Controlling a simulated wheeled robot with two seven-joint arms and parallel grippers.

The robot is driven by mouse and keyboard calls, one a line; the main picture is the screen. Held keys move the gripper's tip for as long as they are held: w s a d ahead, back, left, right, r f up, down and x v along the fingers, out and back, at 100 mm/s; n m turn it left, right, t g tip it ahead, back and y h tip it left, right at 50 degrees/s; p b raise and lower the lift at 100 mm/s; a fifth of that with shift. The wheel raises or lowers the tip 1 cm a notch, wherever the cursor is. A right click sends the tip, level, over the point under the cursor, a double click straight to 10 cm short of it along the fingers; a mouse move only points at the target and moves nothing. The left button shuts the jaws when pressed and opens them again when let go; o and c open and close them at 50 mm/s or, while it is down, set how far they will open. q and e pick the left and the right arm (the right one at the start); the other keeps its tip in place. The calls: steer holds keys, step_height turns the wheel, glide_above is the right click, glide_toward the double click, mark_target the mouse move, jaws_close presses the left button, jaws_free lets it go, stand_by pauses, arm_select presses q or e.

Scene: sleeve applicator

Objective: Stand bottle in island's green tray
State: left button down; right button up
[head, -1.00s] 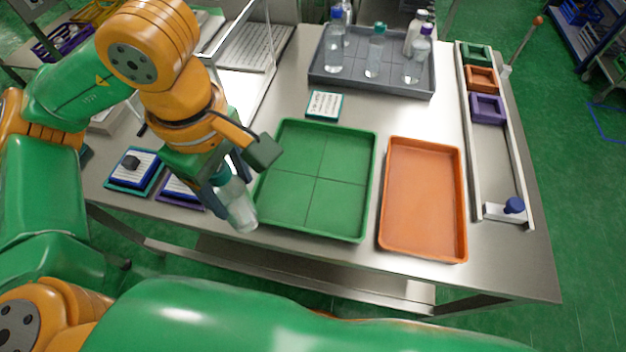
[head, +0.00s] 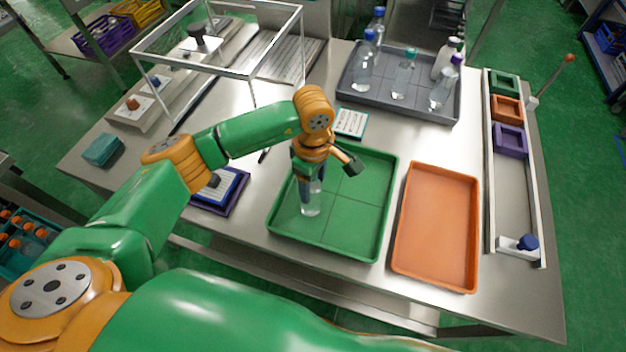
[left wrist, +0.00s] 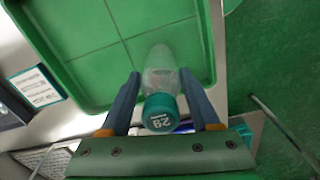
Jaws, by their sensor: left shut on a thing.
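The clear bottle (head: 310,207) hangs below my left gripper (head: 311,184), over the front left part of the green tray (head: 357,213). It looks about upright; whether its base touches the tray floor I cannot tell. In the left wrist view the bottle (left wrist: 160,74) has a teal cap (left wrist: 161,113) with a printed number. The fingers of my left gripper (left wrist: 160,82) are shut on it, one on each side. The tray (left wrist: 90,40) fills the upper part of that view. My right gripper is not in view.
An orange tray (head: 437,228) lies right of the green one. A grey tray (head: 398,97) with several bottles stands behind. A small card (head: 351,122) lies behind the green tray. A wire-like frame (head: 254,102) stands at the left. The rest of the green tray looks empty.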

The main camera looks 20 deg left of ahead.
arm_select(q)
steer(key=shift+d+f, duration=0.1)
steer(key=shift+f, duration=0.05)
steer(key=shift+c, duration=0.6)
jaws_free()
steer(key=shift+r, duration=0.45)
step_height(320, 180, up, 11)
steer(key=shift+f+b, duration=0.1)
steer(key=shift+b, duration=0.8)
steer(key=shift+s+r, duration=0.1)
steer(key=shift+r, duration=0.35)
steer(key=shift+f, duration=0.1)
